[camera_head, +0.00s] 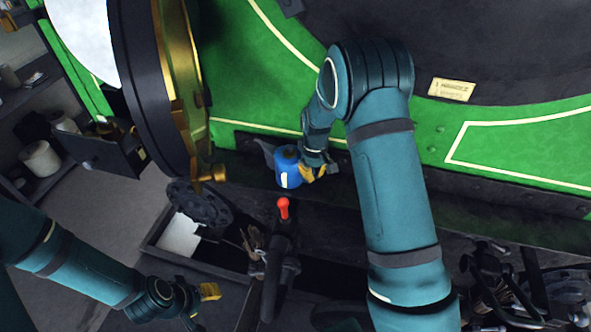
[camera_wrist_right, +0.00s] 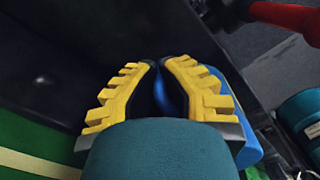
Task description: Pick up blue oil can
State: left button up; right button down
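The blue oil can (camera_head: 287,168) stands on the dark ledge in front of the green panel in the head view. My right gripper (camera_head: 314,172) is right beside it, on its right side. In the right wrist view, the yellow fingertips (camera_wrist_right: 167,68) lie close together with a narrow gap. Blue of the oil can (camera_wrist_right: 247,152) shows in the gap and behind the right-hand finger. Whether the fingers grip part of it is hidden. My left gripper (camera_head: 207,293) is low at the left, away from the can; its opening is unclear.
A red-tipped lever (camera_head: 283,208) stands just below the can. A large round brass-edged door (camera_head: 160,90) hangs open to the left. An open bin (camera_head: 178,237) lies below it. Pipes and fittings (camera_head: 500,280) crowd the lower right.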

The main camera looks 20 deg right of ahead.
jog(key=shift+r, duration=0.15)
notch_tip(320, 180, up, 10)
jog(key=shift+f+p, duration=0.1)
jog(key=shift+p, duration=0.25)
dwell(0.6)
